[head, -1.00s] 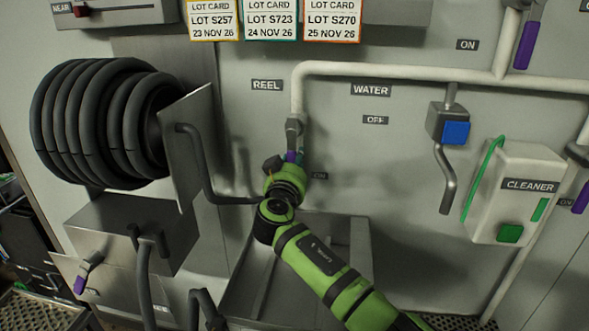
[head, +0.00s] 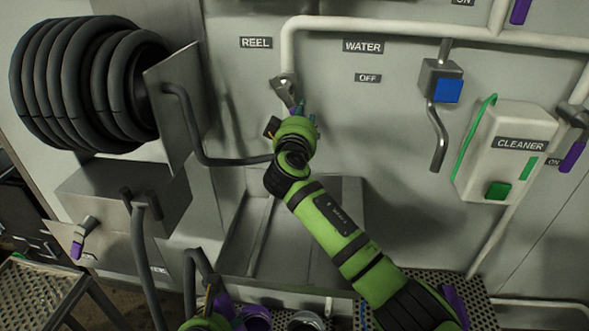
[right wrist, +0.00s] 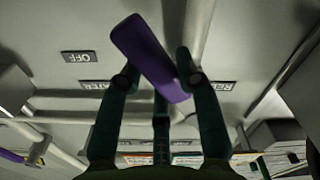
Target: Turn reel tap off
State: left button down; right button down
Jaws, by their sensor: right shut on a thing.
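The reel tap (head: 284,88) is a grey valve at the lower end of the white pipe below the REEL label (head: 255,42). Its lever slants down and right. The purple lever grip (right wrist: 145,50) lies tilted between the dark fingers of my right gripper (right wrist: 158,82) in the right wrist view. In the head view my right gripper (head: 302,112) is shut on that lever and partly hides it. A green part of my left arm shows at the bottom edge; its fingers cannot be made out clearly.
A black hose reel (head: 85,85) and its side plate stand left. A dark crank handle (head: 215,158) reaches close to my right wrist. A steel trough (head: 330,215) lies below.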

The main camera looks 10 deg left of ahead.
jog(key=d+r+n, duration=0.1)
jog(key=n, duration=0.1)
jog(key=shift+d+r+n, duration=0.15)
jog(key=shift+d+n, duration=0.05)
jog(key=shift+n, duration=0.2)
jog(key=n, duration=0.1)
jog(key=r+n, duration=0.1)
jog(key=shift+d+r+n, duration=0.25)
jog(key=shift+d+n, duration=0.15)
jog(key=r+n, duration=0.2)
jog(key=n, duration=0.1)
jog(key=shift+d, duration=0.25)
jog(key=shift+r+n, duration=0.75)
jog(key=shift+n, duration=0.65)
jog(key=c, duration=0.8)
grip_release()
jog(key=shift+c, duration=0.2)
jog(key=shift+s, duration=0.1)
